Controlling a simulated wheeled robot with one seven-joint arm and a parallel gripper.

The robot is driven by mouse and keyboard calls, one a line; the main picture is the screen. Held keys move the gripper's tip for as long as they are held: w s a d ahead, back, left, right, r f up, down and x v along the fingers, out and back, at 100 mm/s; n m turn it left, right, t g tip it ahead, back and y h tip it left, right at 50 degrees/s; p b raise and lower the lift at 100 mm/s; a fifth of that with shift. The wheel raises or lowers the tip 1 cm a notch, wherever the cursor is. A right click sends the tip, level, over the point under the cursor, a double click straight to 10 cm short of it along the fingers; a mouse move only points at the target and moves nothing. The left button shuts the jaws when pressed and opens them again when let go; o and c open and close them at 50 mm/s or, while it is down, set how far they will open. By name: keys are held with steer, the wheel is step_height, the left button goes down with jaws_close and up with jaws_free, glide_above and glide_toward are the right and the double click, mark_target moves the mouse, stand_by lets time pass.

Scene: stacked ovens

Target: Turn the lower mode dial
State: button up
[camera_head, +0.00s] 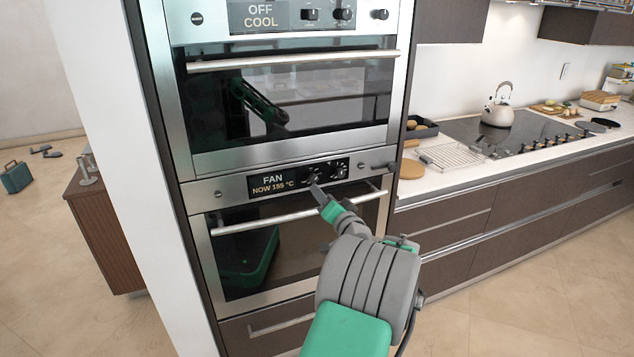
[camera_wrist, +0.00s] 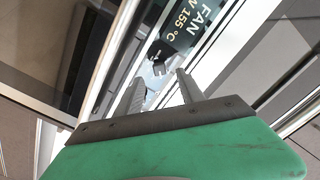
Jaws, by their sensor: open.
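The lower oven's control panel carries a display (camera_head: 272,183) reading "FAN" and "NOW 155 °C"; it also shows in the wrist view (camera_wrist: 188,28). Right of it are two dark dials, the nearer one (camera_head: 313,178) partly hidden by my gripper and the farther one (camera_head: 341,170) clear. Their labels are too small to read. My gripper (camera_head: 317,188) is at the panel in front of the nearer dial. In the wrist view its fingers (camera_wrist: 161,85) are apart, with a small dial (camera_wrist: 158,68) ahead of the gap. Contact cannot be told.
The lower oven's door handle (camera_head: 270,221) runs below the panel, close under my gripper. The upper oven (camera_head: 280,100) has its own handle (camera_head: 290,61) and a display (camera_head: 258,14) reading "OFF COOL". A counter (camera_head: 430,185) with a cooktop and kettle (camera_head: 498,108) stands at right.

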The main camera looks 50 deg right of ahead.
mark_target(314, 180)
steer(key=p+x, duration=0.1)
steer(key=x, duration=0.6)
steer(key=shift+d+r+p, duration=0.25)
steer(key=shift+d+p, duration=0.15)
steer(key=shift+d, duration=0.1)
steer(key=shift+c, duration=0.5)
jaws_close()
